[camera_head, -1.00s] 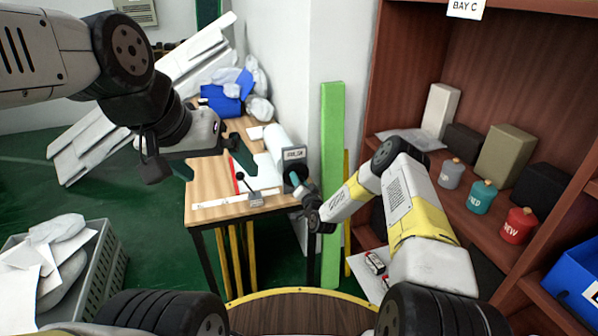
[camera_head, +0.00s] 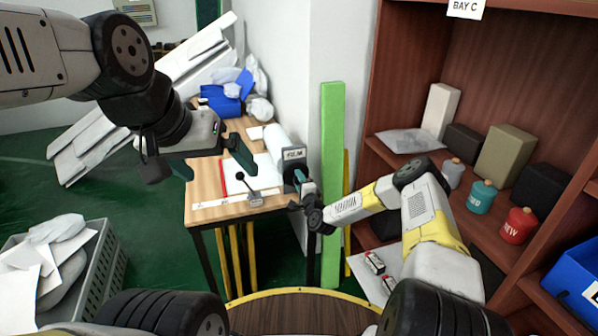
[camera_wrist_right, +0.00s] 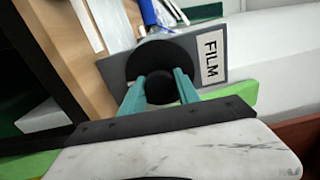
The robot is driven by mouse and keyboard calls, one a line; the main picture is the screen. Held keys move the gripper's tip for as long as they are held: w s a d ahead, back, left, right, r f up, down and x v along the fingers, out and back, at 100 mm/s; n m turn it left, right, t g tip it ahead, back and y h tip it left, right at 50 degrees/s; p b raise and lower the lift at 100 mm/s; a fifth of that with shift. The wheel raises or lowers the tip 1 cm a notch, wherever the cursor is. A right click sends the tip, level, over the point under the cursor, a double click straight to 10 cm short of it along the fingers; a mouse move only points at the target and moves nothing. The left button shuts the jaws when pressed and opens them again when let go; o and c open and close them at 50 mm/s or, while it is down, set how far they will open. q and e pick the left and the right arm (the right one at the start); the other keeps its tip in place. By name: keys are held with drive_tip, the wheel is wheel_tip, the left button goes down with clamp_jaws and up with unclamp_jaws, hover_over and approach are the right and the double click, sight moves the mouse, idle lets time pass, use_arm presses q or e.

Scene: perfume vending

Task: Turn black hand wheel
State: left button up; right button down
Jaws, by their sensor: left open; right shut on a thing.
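The black hand wheel (camera_head: 288,179) is on the front of the grey FILM box (camera_head: 294,156), at the right end of the wooden table. In the right wrist view the wheel (camera_wrist_right: 184,48) is a dark disc with a black knob (camera_wrist_right: 160,88) at its centre. My right gripper (camera_wrist_right: 160,84) has its teal fingers on both sides of this knob, shut on it. In the head view my right gripper (camera_head: 300,178) reaches the wheel from the right and hides part of it. My left gripper (camera_head: 214,160) is open and empty above the table's left part.
A lever with a black ball (camera_head: 240,176) stands on the table's front edge. A green post (camera_head: 331,180) and white wall are close to my right arm. Shelves with bottles and boxes (camera_head: 505,155) are on the right. A grey crate (camera_head: 95,270) stands at the lower left.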

drive_tip(key=shift+f+m, duration=0.1)
drive_tip(key=shift+m, duration=0.6)
drive_tip(key=c, duration=0.9)
unclamp_jaws()
drive_tip(key=shift+s, duration=0.1)
drive_tip(key=v, duration=0.7)
drive_tip(key=shift+s, duration=0.3)
drive_tip(key=shift+d, duration=0.1)
